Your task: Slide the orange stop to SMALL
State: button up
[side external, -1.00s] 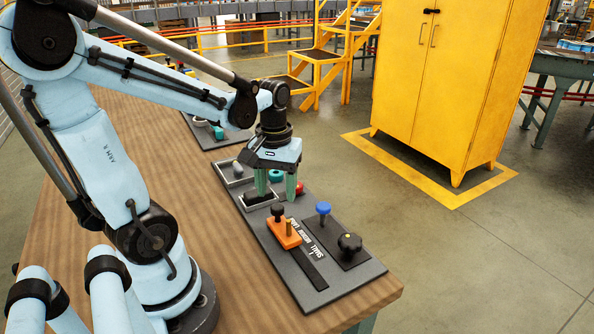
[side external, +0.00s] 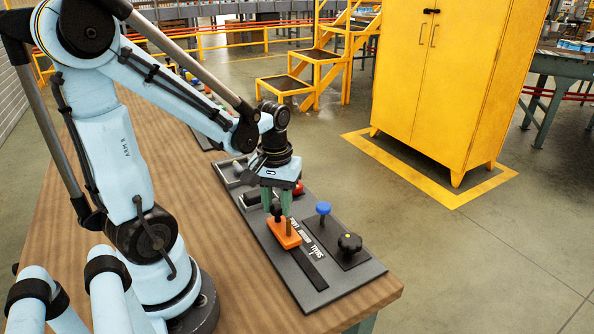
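The orange stop (side external: 284,238) sits at the far end of its dark slide track (side external: 312,272), beside the LARGE end of the printed scale. The SMALL label (side external: 317,254) is toward the near end. A black knob (side external: 277,210) and a brass pin (side external: 289,228) stand on the stop. My gripper (side external: 276,201) points down just above the stop, its green fingers apart at about the height of the black knob. Whether the fingers touch the knob is hard to tell. The arm's wrist hides part of the panel behind.
The grey panel (side external: 292,278) lies on the wooden table near its right edge. A blue knob (side external: 323,208) and a black knob with a yellow mark (side external: 350,242) stand right of the scale. A red part (side external: 299,188) and a grey tray lie behind the gripper.

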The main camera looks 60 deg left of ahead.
grip_shut()
jog(key=d, duration=1)
jog(key=shift+d, duration=0.3)
jog(key=o, duration=0.5)
grip_release()
jog(key=shift+a+r, duration=0.1)
jog(key=shift+r, duration=0.05)
jog(key=shift+r, duration=5.9)
